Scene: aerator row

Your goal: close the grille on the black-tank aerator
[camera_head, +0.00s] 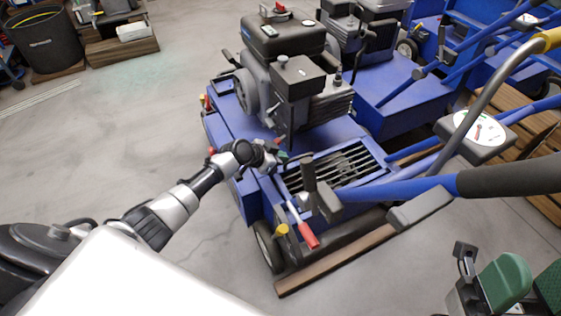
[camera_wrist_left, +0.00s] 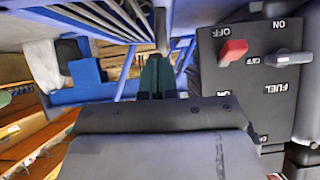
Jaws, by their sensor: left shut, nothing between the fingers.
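The black-tank aerator stands at the centre of the head view, a blue machine with a black tank (camera_head: 284,38) on top of its engine. Its grille (camera_head: 335,166), dark slats in a blue frame, lies on the near deck behind the engine. I cannot tell exactly how far it is raised. The grille's bars also show at the top left of the left wrist view (camera_wrist_left: 95,18). My left gripper (camera_head: 281,158) is shut and empty at the grille's left edge, close to the engine. Its dark green fingers also show in the wrist view (camera_wrist_left: 157,72); contact is unclear.
A black control panel (camera_wrist_left: 262,85) with a red switch is right of the fingers in the wrist view. A lever with a red grip (camera_head: 307,235) and the handlebar (camera_head: 400,188) stand near the grille. Other blue machines stand behind. Open floor (camera_head: 130,130) lies left.

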